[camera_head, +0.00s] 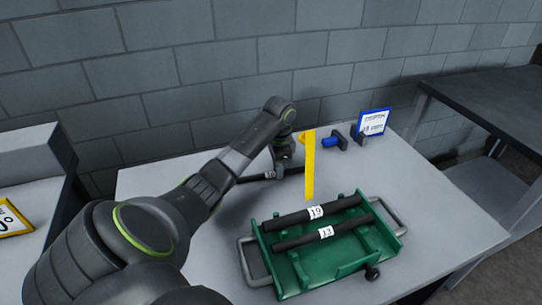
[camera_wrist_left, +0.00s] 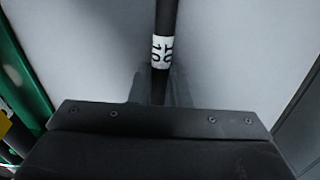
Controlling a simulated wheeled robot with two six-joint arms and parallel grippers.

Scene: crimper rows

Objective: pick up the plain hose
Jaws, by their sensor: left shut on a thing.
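My left gripper (camera_head: 281,172) is at the back middle of the table, shut on a thin black hose (camera_head: 257,177). The left wrist view shows this hose (camera_wrist_left: 166,15) running between the fingers (camera_wrist_left: 157,90), with a white label reading 10 just beyond the fingertips. Whether the hose touches the table I cannot tell. Two more black hoses lie side by side in a green carrier: one labelled 19 (camera_head: 290,219) and one labelled 13 (camera_head: 300,240). My right gripper is not in view.
The green carrier (camera_head: 317,276) with grey handles stands at the front right of the table (camera_head: 213,252). A yellow strip (camera_head: 310,165) stands near my gripper. A blue-and-black tool (camera_head: 331,141) and a small sign (camera_head: 373,122) are behind. A dark bench (camera_head: 490,100) is at right.

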